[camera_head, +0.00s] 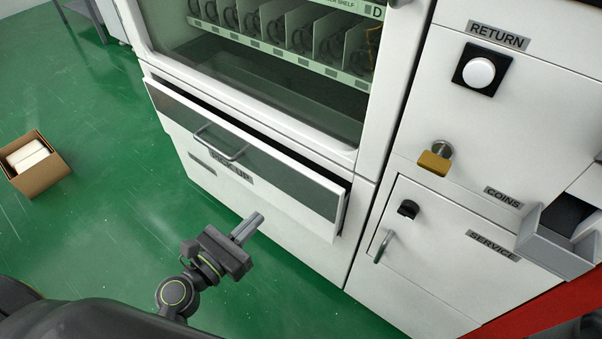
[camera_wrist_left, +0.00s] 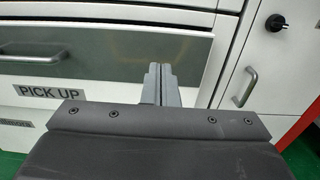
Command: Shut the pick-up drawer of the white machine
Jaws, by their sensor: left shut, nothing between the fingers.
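The white machine (camera_head: 270,220) fills the middle and right of the head view. Its pick-up drawer (camera_head: 285,180) is pulled partly out, with a dark gap along its top and right side. The drawer front has a grey window and a metal handle (camera_head: 220,142); the handle also shows in the left wrist view (camera_wrist_left: 32,58). My left gripper (camera_head: 252,226) is shut and empty. It is in front of the drawer's lower right part, pointing towards it; I cannot tell whether it touches. My right gripper is not in view.
The service door (camera_head: 430,260) with its handle (camera_head: 382,247) is right of the drawer. A yellow padlock (camera_head: 433,162) and a coin tray (camera_head: 560,240) stick out from the machine. An open cardboard box (camera_head: 40,175) sits on the green floor at left, with free floor around it.

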